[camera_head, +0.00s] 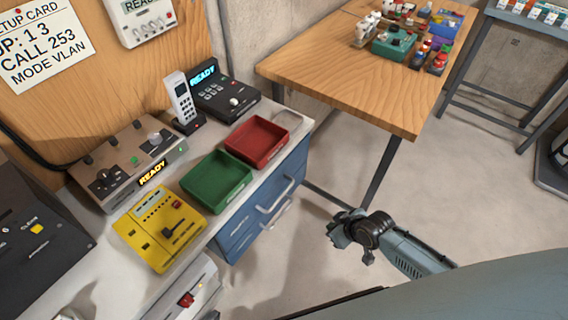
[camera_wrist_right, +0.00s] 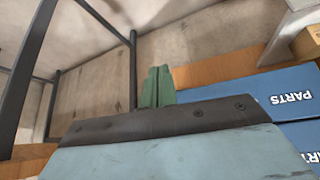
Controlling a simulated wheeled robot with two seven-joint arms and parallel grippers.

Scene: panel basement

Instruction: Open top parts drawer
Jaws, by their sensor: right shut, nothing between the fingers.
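The blue parts drawer unit stands under the right end of the bench in the head view. Its top parts drawer (camera_head: 282,186) carries a pale bar handle (camera_head: 276,196) and looks closed. A lower drawer (camera_head: 240,238) has a similar handle. In the right wrist view the blue fronts show with "PARTS" lettering, the upper-placed one (camera_wrist_right: 275,100) at the right. My right gripper (camera_head: 338,228) is to the right of the drawers, apart from them, over the floor. Its green fingers (camera_wrist_right: 157,87) are shut together and empty. My left gripper is not in view.
A red tray (camera_head: 257,141) and green tray (camera_head: 215,181) sit on the bench above the drawers. A yellow box (camera_head: 160,228) is nearby. A wooden table (camera_head: 350,75) with dark legs stands behind. Open floor (camera_head: 310,265) lies between gripper and drawers.

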